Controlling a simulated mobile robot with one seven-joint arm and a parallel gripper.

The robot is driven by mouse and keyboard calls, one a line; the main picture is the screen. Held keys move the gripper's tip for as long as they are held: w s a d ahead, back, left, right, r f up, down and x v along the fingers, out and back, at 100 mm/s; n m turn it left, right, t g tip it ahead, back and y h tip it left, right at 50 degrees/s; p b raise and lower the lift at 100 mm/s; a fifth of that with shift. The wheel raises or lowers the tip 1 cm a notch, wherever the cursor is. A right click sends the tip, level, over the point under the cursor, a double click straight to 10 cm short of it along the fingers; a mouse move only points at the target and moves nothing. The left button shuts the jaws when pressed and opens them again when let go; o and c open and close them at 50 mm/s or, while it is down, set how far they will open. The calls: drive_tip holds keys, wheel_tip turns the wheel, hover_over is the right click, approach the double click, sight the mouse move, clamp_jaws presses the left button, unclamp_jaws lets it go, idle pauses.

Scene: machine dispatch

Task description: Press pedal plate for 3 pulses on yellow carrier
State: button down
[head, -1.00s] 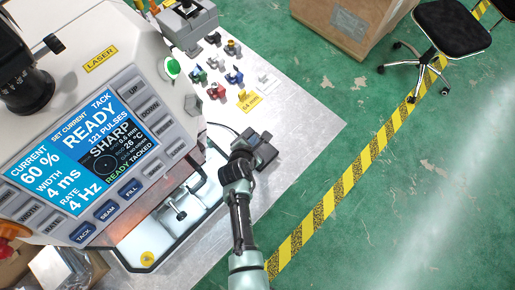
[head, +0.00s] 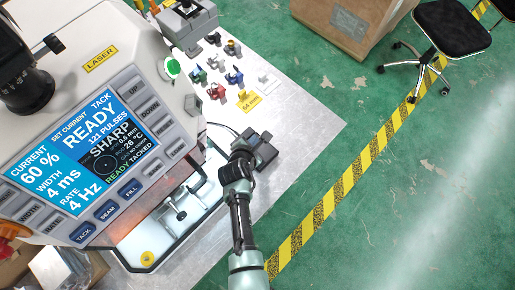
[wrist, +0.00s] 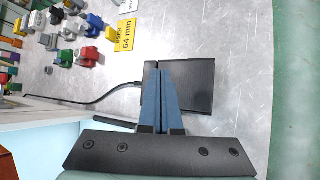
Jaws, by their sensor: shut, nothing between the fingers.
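The black pedal plate (head: 265,153) lies on the metal table in front of the laser machine, with a cable running from it. It also shows in the wrist view (wrist: 195,85). My gripper (head: 246,148) is at the pedal's left part. In the wrist view its blue fingers (wrist: 158,68) are together, empty, and overlap the plate's left side; I cannot tell whether they touch it. A round yellow piece (head: 147,258) sits at the machine's lower opening; I cannot tell which is the carrier.
The machine's screen (head: 85,150) reads READY, 121 PULSES, SHARP and READY TACKED. A yellow 64 mm card (head: 249,101) lies behind the pedal. Several red, blue and green parts are beyond it. The table right of the pedal is clear.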

idle(0.7)
drive_tip(key=m, duration=0.1)
drive_tip(key=m+b, duration=0.1)
drive_tip(key=m, duration=0.1)
drive_tip(key=m+b, duration=0.1)
drive_tip(key=m, duration=0.1)
drive_tip(key=shift+w+d+r, duration=0.15)
drive_tip(key=shift+d+r, duration=0.2)
drive_tip(key=shift+d, duration=0.05)
drive_tip(key=r+m+b, duration=0.1)
drive_tip(key=m, duration=0.3)
drive_tip(key=r+m+b, duration=0.1)
drive_tip(key=m, duration=0.3)
drive_tip(key=r+m+y+b, duration=0.1)
drive_tip(key=m, duration=0.3)
drive_tip(key=shift+a+r, duration=0.15)
drive_tip(key=shift+a, duration=0.05)
drive_tip(key=f+b, duration=0.2)
drive_tip(key=f, duration=0.1)
drive_tip(key=f+b, duration=0.2)
drive_tip(key=b, duration=0.1)
drive_tip(key=f+b, duration=0.2)
drive_tip(key=f, duration=0.1)
drive_tip(key=shift+s+d+f+b, duration=0.3)
drive_tip(key=shift+s, duration=0.05)
drive_tip(key=shift+f, duration=0.15)
idle(0.5)
